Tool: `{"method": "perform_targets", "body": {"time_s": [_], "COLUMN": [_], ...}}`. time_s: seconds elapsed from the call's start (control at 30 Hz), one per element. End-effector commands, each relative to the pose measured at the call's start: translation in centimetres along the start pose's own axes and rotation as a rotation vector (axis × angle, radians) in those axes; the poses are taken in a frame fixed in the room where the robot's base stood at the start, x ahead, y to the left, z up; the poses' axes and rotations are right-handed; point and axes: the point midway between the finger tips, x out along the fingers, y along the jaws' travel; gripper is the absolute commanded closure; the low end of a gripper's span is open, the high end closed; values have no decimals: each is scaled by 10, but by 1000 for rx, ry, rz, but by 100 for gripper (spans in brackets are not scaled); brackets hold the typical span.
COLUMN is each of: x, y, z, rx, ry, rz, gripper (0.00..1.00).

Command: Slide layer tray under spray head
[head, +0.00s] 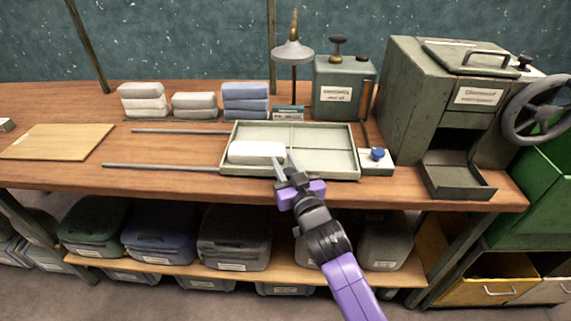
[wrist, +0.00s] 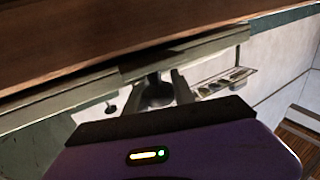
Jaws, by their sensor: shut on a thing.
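The layer tray (head: 340,177) is a shallow pale green-grey tray with a thin divider, at the right end of two rails on the wooden bench. A white folded pad (head: 257,152) lies in its left front part. My gripper (head: 282,166) is at the tray's front wall, its fingers shut on that rim. The wrist view shows the fingers (wrist: 160,88) against a long rim (wrist: 215,48); the contact is partly hidden. The spray head (head: 293,52) is a grey cone on a post behind the tray. I cannot tell how far it overhangs the tray.
Two metal rails (head: 160,167) run left from the tray, with clear bench between. Folded cloth stacks (head: 195,103) stand behind. A small box with a blue knob (head: 377,158) adjoins the tray's right end. A green machine (head: 425,100) stands farther right. A wooden board (head: 58,141) lies left.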

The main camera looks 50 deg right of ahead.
Motion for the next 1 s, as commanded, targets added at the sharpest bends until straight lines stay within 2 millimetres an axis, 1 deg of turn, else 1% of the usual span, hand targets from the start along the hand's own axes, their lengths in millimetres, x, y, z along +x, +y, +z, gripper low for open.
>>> {"method": "perform_targets", "body": {"time_s": [0.03, 0.07, 0.1, 0.17, 0.2, 0.47, 0.57, 0.67, 1.0], "x": [-2, -2, -2, -2, -2, -1, -4, -13, -63], "y": [6, 7, 7, 8, 7, 5, 4, 4, 5], "z": [2, 2, 2, 2, 2, 1, 2, 2, 3], "rx": [-3, -3, -4, -4, -4, -2, -2, -2, -2], "ry": [-5, -5, -5, -5, -5, -3, -4, -4, -4], "rz": [12, 12, 13, 14, 13, 9, 8, 7, 9], "gripper": [100, 100, 68, 56, 48, 48, 48, 48, 48]}}
